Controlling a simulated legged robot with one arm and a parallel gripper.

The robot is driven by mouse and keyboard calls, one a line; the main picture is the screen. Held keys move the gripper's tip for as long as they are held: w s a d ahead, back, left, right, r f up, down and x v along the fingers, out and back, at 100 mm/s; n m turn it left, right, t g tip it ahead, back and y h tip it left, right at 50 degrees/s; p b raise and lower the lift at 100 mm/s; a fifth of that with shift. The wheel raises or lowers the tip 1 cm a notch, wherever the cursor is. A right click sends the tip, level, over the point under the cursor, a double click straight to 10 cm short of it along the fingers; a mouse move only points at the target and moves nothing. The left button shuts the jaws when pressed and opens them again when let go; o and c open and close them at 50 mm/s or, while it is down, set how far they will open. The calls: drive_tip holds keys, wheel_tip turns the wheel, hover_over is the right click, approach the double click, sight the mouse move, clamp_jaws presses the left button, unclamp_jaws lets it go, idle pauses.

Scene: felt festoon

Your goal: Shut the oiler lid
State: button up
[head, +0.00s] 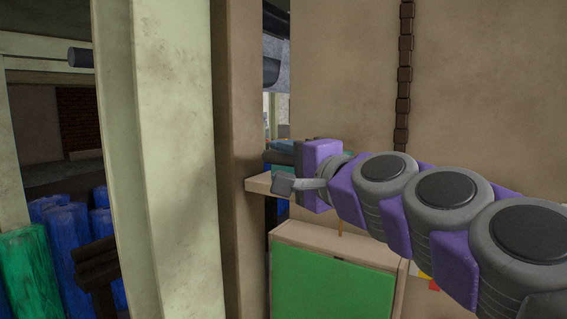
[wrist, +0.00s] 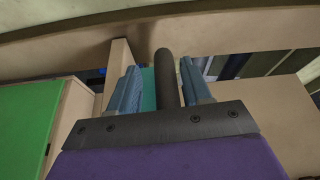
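My gripper (head: 277,152) is at the end of my purple and grey arm in the head view, beside a beige post. In the wrist view its two blue fingers (wrist: 160,78) stand apart. A dark rounded rod (wrist: 167,78) shows between them, closer to the right finger; I cannot tell whether it touches. A teal patch (wrist: 148,88) shows behind the fingers, left of the rod. I cannot make out the oiler or its lid in either view.
A beige post (head: 241,120) and a pale green pillar (head: 172,150) stand left of my gripper. A green-fronted cabinet (head: 333,290) is below. A brown chain (head: 404,70) hangs on the beige wall. Blue and green barrels (head: 70,235) stand at far left.

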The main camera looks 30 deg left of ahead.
drive_tip(key=p+v, duration=0.2)
drive_tip(key=v, duration=1.5)
drive_tip(key=shift+d+p, duration=0.2)
drive_tip(key=shift+p, duration=0.15)
drive_tip(key=s+d+f+n+g+h, duration=0.2)
drive_tip(key=s+f+h, duration=0.15)
drive_tip(key=f, duration=0.95)
drive_tip(key=s+d+f+n+g+h, duration=0.25)
drive_tip(key=f+h, duration=0.25)
drive_tip(key=f, duration=0.8)
drive_tip(key=s+d+f+g+h, duration=0.2)
drive_tip(key=s+d+f+h, duration=0.2)
drive_tip(key=d, duration=0.5)
drive_tip(key=s+d+f+g+h, duration=0.3)
drive_tip(key=s+d+f+h, duration=0.1)
drive_tip(key=s+d+f, duration=0.5)
wheel_tip(320, 180, down, 2)
drive_tip(key=shift+s+f+g, duration=0.2)
drive_tip(key=shift+s+g, duration=0.1)
drive_tip(key=shift+g, duration=0.05)
